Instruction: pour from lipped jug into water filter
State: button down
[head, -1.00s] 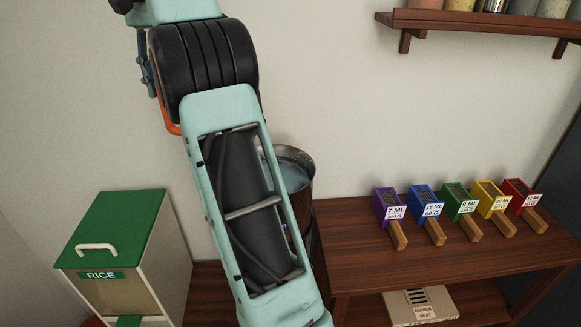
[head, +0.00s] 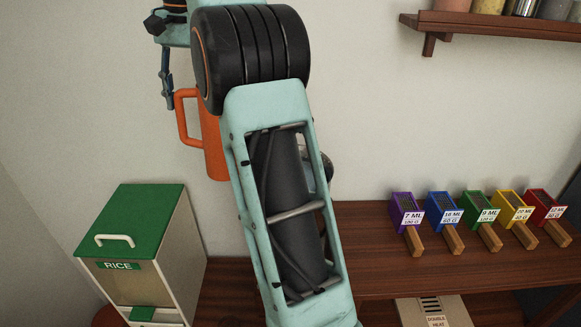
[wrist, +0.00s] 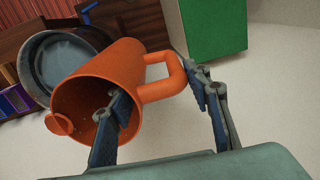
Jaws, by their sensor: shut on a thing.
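The lipped jug is orange with a loop handle. In the head view the jug (head: 213,150) is raised, partly hidden behind my arm. In the wrist view the jug (wrist: 125,65) lies tilted, its open mouth and small lip towards the lower left. My gripper (wrist: 155,85) is shut on it, one finger at the mouth and the other against the handle. I see no liquid in the mouth. A round metal vessel with bluish contents, apparently the water filter (wrist: 68,62), shows behind the jug. In the head view my arm hides nearly all of it (head: 320,165).
A green-lidded rice bin (head: 135,240) stands at the left. Several coloured, wooden-handled scoops (head: 450,212) stand in a row on the wooden surface (head: 375,235) at the right. A shelf with jars (head: 490,25) hangs at upper right. A vented box (head: 435,312) sits below.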

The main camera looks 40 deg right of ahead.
aim_at(203, 114)
jog(key=f, duration=0.2)
jog(key=d+f+t+y, duration=0.1)
jog(key=shift+s+d+f, duration=0.1)
jog(key=shift+s+f, duration=0.2)
jog(key=shift+s, duration=0.1)
jog(key=shift+s+d+f+t+y, duration=0.2)
jog(key=shift+s+d+t+y, duration=0.25)
jog(key=shift+y, duration=0.25)
jog(key=s+d+t+y+b, duration=0.4)
jog(key=d+t+y, duration=0.1)
jog(key=y, duration=0.1)
jog(key=shift+d, duration=0.25)
jog(key=shift+d+b, duration=0.15)
jog(key=shift+b, duration=0.15)
